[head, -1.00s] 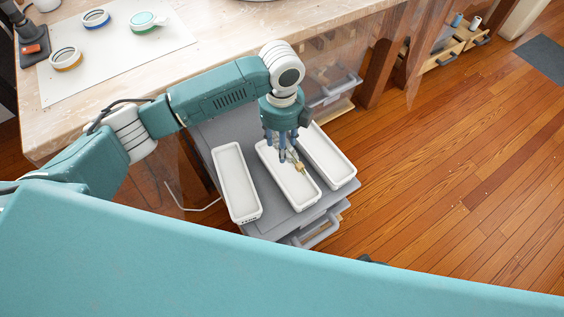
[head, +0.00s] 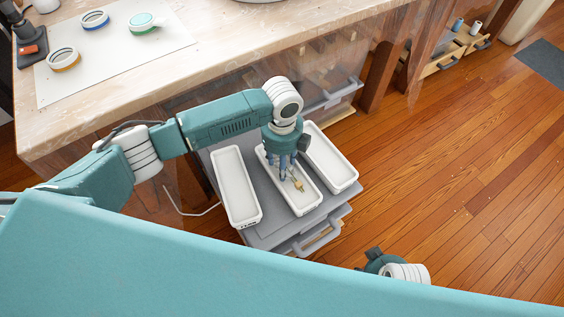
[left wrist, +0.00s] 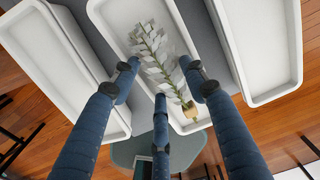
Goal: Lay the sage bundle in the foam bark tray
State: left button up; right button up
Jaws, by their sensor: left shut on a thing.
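The sage bundle is a pale green leafy sprig with a tan bound end, seen in the left wrist view (left wrist: 158,58). In the head view its tan end (head: 299,185) shows below my left gripper (head: 287,172). My left gripper is shut on the bundle, with its blue fingers around it. Both are over the middle white tray (head: 306,207); I cannot tell whether the bundle touches the tray's floor. Two similar white trays stand beside it, left (head: 236,185) and right (head: 333,160). No label shows which is the foam bark tray. My right gripper's fingers are hidden.
The trays stand on a grey drawer unit (head: 258,228) beside a wooden workbench (head: 200,70). Tape rolls lie on a white sheet (head: 120,60) on the bench. The wooden floor (head: 450,170) to the right is clear.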

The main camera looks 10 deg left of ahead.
pick_arm(q)
jog(key=shift+f, duration=0.55)
jog(key=o, duration=1)
jog(key=shift+r, duration=0.55)
notch_tip(320, 180, up, 12)
jog(key=p, duration=0.2)
jog(key=shift+p, duration=0.4)
pick_arm(e)
jog(key=s+f, duration=0.3)
jog(key=f, duration=0.6)
jog(key=shift+s+d+g, duration=0.2)
jog(key=shift+s+g, duration=0.1)
jog(key=shift+s, duration=0.1)
